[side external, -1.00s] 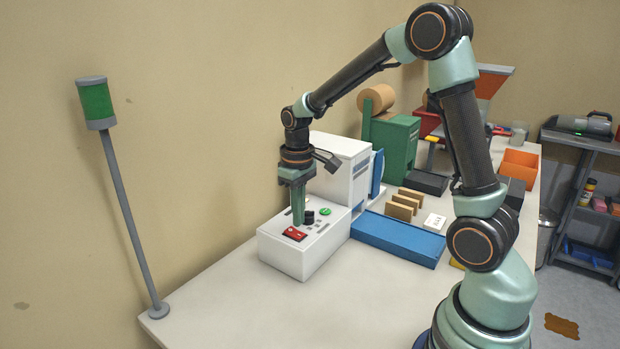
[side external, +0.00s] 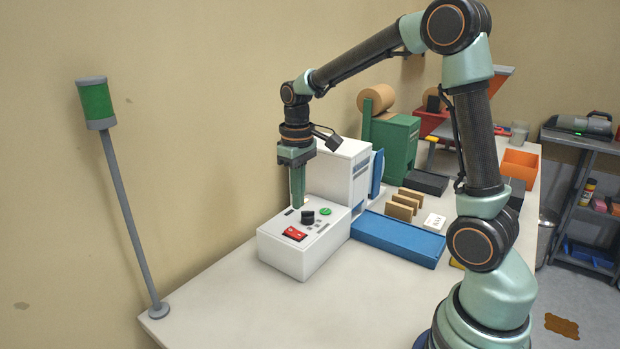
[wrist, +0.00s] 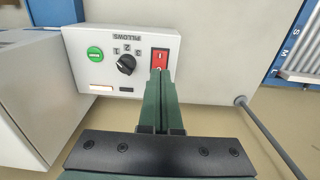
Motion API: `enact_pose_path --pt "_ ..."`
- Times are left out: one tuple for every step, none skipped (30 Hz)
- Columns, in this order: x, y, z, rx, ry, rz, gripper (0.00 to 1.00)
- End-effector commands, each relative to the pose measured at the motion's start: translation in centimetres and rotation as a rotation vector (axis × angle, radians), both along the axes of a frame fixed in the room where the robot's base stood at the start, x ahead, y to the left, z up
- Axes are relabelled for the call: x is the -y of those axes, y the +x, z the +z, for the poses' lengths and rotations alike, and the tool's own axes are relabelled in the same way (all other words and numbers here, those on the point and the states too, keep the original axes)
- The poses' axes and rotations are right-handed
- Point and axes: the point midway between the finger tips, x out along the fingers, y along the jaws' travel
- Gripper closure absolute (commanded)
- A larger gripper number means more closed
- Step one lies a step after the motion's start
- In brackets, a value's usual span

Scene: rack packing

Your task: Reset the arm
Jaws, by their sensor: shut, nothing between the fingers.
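My gripper (side external: 298,205) is shut and empty, pointing down just above the white control box (side external: 290,261) in the side view. The box's top carries a red rocker switch (side external: 294,234), a black knob (side external: 307,217) and a green button (side external: 326,211). In the wrist view, the shut fingers (wrist: 159,82) overlap the lower end of the red switch (wrist: 160,59). The black knob (wrist: 126,64), with numbers around it, and the green button (wrist: 95,54) lie to their left. The word PILLOWS is printed above the knob.
A taller white machine (side external: 337,168) stands right behind the control box. A blue tray (side external: 398,240), brown packets (side external: 402,207) and a green machine (side external: 392,146) stand to the right. A lamp post with a green light (side external: 96,102) stands at the left table edge. The front table is clear.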

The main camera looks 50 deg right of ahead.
Motion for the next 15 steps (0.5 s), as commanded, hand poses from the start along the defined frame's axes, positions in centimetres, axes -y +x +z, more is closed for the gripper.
enact_pose_path --pt "-0.2 -0.1 0.3 0.008 -0.001 0.001 1.0" --pt "-0.3 -0.2 0.5 0.014 -0.003 0.001 1.0" --pt "-0.5 -0.5 0.9 0.027 -0.005 0.002 1.0" --pt "-0.8 -0.7 1.4 0.04 -0.007 0.003 1.0" --pt "-1.0 -1.0 1.8 0.055 -0.009 0.003 1.0" --pt "-1.4 -1.4 2.5 0.078 -0.012 0.003 1.0" --pt "-1.8 -1.8 3.1 0.097 -0.015 0.003 1.0" --pt "-2.2 -2.2 3.6 0.116 -0.017 0.003 1.0" --pt "-2.6 -2.8 4.3 0.144 -0.019 0.004 1.0" --pt "-3.0 -3.3 4.7 0.165 -0.021 0.004 1.0" --pt "-3.3 -3.8 5.1 0.184 -0.022 0.003 1.0" --pt "-3.8 -4.5 5.6 0.211 -0.023 0.004 1.0" --pt "-4.1 -4.9 6.0 0.232 -0.023 0.004 1.0" --pt "-4.4 -5.4 6.3 0.252 -0.023 0.004 1.0" --pt "-4.8 -6.1 6.6 0.278 -0.022 0.003 1.0"
